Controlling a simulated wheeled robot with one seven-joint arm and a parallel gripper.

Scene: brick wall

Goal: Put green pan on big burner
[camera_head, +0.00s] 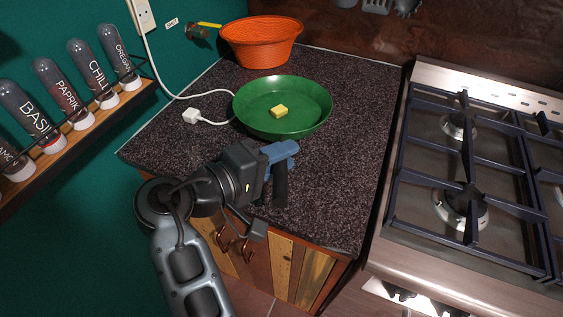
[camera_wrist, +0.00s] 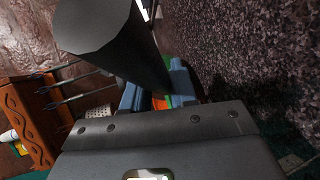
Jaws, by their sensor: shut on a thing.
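The green pan (camera_head: 284,118) is on the dark speckled counter with a small yellow block (camera_head: 279,111) inside it. Its black handle (camera_head: 281,186) points toward me. My gripper (camera_head: 280,153) is shut on the handle near the pan's near rim. In the wrist view the dark handle (camera_wrist: 112,38) rises between the blue fingers (camera_wrist: 158,92), and most of the pan is hidden. The stove at the right has a front burner (camera_head: 462,206) that looks larger than the burner (camera_head: 458,125) behind it.
An orange basket (camera_head: 261,44) stands behind the pan. A white plug (camera_head: 190,116) and cord lie to its left. A spice shelf (camera_head: 75,124) with several jars is on the left wall. Raised grates (camera_head: 468,170) cover the stove; the counter right of the pan is clear.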

